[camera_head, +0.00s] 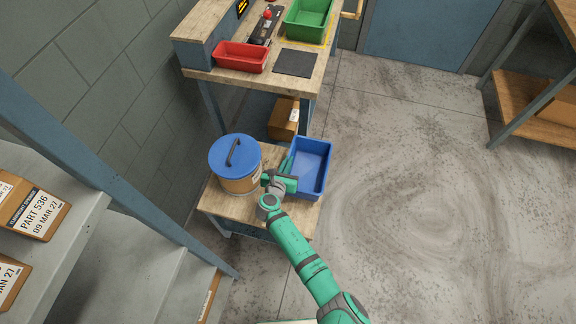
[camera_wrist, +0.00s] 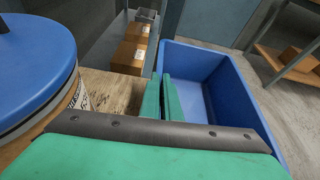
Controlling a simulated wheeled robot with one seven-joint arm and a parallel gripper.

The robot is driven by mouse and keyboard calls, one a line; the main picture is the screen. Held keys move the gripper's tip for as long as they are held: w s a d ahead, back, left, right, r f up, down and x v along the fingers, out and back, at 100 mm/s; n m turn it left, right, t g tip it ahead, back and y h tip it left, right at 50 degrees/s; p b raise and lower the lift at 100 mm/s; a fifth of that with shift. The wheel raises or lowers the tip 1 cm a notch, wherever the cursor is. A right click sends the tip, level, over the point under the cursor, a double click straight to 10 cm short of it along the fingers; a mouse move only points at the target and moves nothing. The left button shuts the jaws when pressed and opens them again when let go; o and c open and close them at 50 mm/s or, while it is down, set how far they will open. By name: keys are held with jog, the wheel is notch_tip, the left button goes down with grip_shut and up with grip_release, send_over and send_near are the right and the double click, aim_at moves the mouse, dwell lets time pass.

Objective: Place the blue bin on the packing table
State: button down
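The blue bin (camera_head: 313,160) is an empty, open-topped box at the right side of a low wooden stand (camera_head: 222,206). I cannot tell whether it rests on the stand or hangs just above it. My gripper (camera_head: 288,164) is at the bin's left wall. In the wrist view, the two green fingers of my gripper (camera_wrist: 162,98) are close together, one outside and one inside the wall of the blue bin (camera_wrist: 235,95), and look shut on it. A taller wooden workbench (camera_head: 222,80), perhaps the packing table, stands behind.
A round tub with a blue lid (camera_head: 234,155) stands left of my gripper, close to it. The workbench holds a red bin (camera_head: 240,58), a green bin (camera_head: 308,20) and a dark mat (camera_head: 294,63). A cardboard box (camera_head: 283,118) sits below it. The floor to the right is clear.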

jog(key=shift+w+f, duration=0.25)
jog(key=shift+f, duration=0.8)
jog(key=shift+w+f, duration=0.2)
jog(key=shift+f, duration=0.95)
jog(key=c, duration=2)
grip_release()
